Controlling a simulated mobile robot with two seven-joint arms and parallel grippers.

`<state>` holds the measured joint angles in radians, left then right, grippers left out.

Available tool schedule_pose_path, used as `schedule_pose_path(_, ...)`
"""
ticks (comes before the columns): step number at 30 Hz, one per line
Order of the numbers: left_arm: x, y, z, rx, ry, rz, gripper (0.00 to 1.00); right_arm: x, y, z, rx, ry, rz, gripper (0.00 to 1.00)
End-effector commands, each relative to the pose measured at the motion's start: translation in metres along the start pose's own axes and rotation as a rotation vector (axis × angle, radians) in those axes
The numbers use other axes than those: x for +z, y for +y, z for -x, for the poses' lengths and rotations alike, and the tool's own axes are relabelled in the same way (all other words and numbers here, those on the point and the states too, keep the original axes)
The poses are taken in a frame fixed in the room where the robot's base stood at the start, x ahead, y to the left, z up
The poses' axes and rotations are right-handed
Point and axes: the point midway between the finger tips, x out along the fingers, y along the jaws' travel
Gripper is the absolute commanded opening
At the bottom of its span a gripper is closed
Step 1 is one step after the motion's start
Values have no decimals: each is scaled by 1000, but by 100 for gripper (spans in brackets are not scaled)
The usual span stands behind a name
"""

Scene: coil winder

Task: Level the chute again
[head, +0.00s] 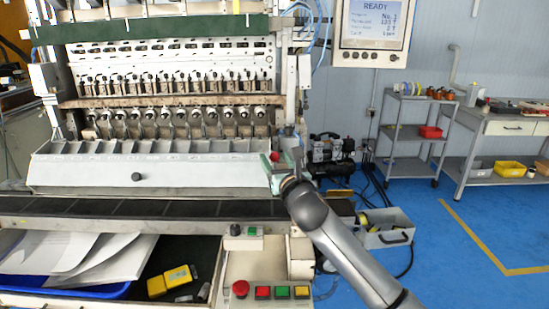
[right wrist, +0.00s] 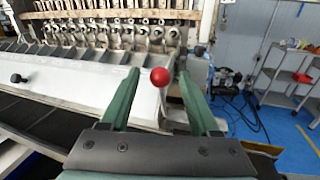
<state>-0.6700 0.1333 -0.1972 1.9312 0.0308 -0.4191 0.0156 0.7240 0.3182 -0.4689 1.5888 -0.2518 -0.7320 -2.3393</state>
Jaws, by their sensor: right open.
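The chute (head: 110,176) is a long pale grey trough with several compartments along its top, below the winder's row of spindles. A black knob (head: 136,177) sits on its front face. The chute also shows in the right wrist view (right wrist: 95,85). A red ball knob (right wrist: 160,77) is at the chute's right end; it also shows in the head view (head: 274,156), partly hidden by my gripper. My right gripper (head: 275,163) has green fingers and is open; in the right wrist view the red ball appears between the fingers, not touching either. My left gripper is not in view.
A dark belt (head: 150,208) runs below the chute. A control panel (head: 268,291) with a red stop button is at the front. A display (head: 372,25) reading READY hangs upper right. A grey box (head: 387,232) and a compressor (head: 331,152) stand right of the machine.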

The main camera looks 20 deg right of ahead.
Motion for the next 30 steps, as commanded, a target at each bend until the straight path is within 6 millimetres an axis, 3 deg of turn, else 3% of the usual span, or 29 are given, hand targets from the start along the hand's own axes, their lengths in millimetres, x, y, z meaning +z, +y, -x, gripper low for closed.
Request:
schedule_pose_path(6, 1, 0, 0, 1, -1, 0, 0, 0, 0, -16, 0, 0, -1, 62)
schedule_pose_path(17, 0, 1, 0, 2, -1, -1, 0, 0, 0, -19, 0, 0, -1, 62)
schedule_pose_path(30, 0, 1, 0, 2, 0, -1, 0, 0, 0, -19, 0, 0, -1, 13)
